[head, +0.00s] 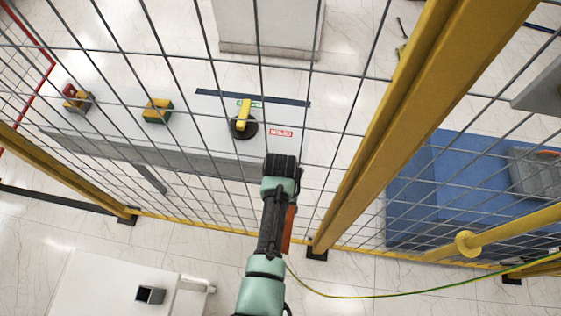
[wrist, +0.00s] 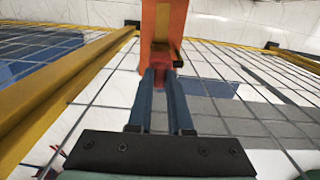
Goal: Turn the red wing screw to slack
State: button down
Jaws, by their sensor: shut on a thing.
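The red wing screw (wrist: 160,68) shows in the wrist view between my fingertips, partly hidden by them. It is at the lower end of an upright orange part (wrist: 163,22). My gripper (wrist: 160,84) is shut on the screw, with its two blue-grey fingers close together on either side. In the head view, my arm reaches up from the bottom in front of the mesh fence and hides the fingers and screw. A strip of orange (head: 288,229) shows just right of my arm there.
A wire mesh fence with a thick yellow post (head: 405,120) stands close to the right of my arm. A yellow-green cable (head: 370,296) crosses the lower right.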

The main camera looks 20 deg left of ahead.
jog(key=n, duration=0.4)
jog(key=shift+n, duration=0.4)
jog(key=n, duration=0.4)
jog(key=shift+p, duration=0.4)
dwell(0.6)
jog(key=c, duration=0.8)
grip_release()
notch_tip(320, 180, up, 13)
jog(key=shift+r+b, duration=0.1)
jog(key=shift+b, duration=0.5)
